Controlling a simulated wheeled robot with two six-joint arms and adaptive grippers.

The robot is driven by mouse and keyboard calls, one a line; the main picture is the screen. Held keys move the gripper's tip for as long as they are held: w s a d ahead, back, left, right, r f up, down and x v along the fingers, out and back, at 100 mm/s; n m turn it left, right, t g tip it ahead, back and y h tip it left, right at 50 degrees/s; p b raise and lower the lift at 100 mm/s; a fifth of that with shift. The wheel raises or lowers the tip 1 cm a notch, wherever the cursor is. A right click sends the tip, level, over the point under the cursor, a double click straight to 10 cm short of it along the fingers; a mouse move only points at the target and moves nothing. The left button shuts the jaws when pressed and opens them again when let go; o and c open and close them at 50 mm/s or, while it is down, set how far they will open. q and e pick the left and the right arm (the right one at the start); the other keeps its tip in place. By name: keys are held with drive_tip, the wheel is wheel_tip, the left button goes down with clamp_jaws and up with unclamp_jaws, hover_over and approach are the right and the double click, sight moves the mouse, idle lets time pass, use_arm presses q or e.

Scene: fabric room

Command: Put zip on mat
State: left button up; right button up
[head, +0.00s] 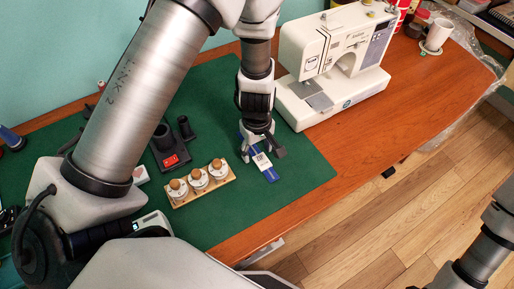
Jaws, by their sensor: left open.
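The zip (270,174) looks like a narrow blue strip with a white printed label. It lies on the green cutting mat (310,165), near the mat's right side. My left gripper (260,153) points down over the zip with its fingers open, one on each side of it. The gripper covers part of the strip, and I cannot tell whether the fingers touch it. Part of my right arm shows at the lower right edge, but its gripper is out of view.
A wooden rack with several jars (200,181) stands left of the zip. A black holder with a red label (170,150) is behind it. A white sewing machine (335,65) stands at the back right. A mug (437,35) is farther right. The wooden table (415,100) is bare between.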

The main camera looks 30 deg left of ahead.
sight(257, 154)
use_arm(q)
drive_tip(key=shift+r, duration=0.45)
wheel_tip(257, 154, up, 12)
drive_tip(key=p, duration=0.2)
drive_tip(key=shift+f, duration=0.25)
